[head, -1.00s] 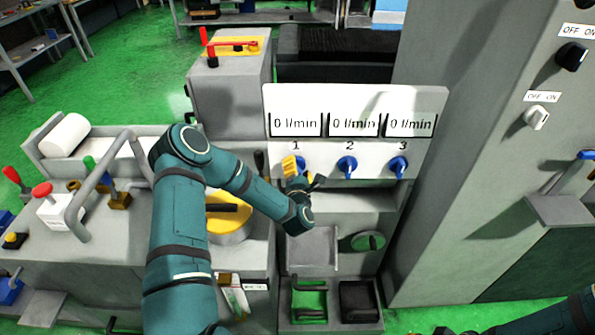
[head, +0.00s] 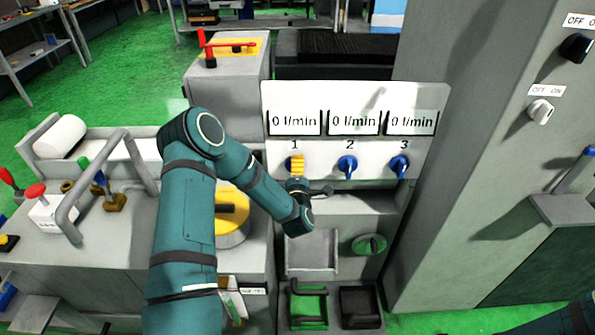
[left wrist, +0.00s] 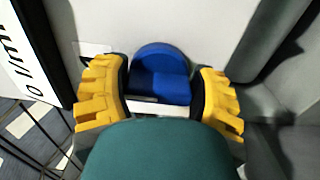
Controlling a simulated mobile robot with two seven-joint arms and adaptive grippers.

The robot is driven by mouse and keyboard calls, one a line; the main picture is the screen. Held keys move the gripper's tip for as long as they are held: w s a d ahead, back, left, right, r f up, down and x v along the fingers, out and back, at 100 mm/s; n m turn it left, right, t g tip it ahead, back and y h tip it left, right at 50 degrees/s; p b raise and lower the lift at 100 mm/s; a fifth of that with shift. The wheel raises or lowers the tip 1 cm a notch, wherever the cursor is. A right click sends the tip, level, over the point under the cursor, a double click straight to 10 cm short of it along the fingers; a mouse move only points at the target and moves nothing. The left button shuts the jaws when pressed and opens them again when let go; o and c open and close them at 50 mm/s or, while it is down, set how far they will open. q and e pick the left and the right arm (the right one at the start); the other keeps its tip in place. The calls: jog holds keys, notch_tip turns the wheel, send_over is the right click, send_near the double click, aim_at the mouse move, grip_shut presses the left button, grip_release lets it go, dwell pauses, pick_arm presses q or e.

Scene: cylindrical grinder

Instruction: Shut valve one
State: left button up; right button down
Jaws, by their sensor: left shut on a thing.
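Valve one is a blue knob (head: 289,163) under the number 1 on the white panel (head: 322,165). My left gripper (head: 297,166) is at this knob and covers most of it in the head view. In the left wrist view the blue knob (left wrist: 160,72) sits between the two yellow fingers of my left gripper (left wrist: 160,92), which is shut on it. The display above valve one (head: 295,122) reads 0 l/min. My right gripper is not in view.
Blue valves two (head: 348,165) and three (head: 399,165) stand to the right in the same row, and their displays also read 0 l/min. A grey tray (head: 288,250) and a green knob (head: 369,245) are below. A tall grey cabinet (head: 450,180) stands to the right.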

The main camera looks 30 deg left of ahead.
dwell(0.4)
pick_arm(q)
jog(key=o, duration=1.2)
jog(key=v, duration=1.2)
jog(key=shift+s, duration=0.15)
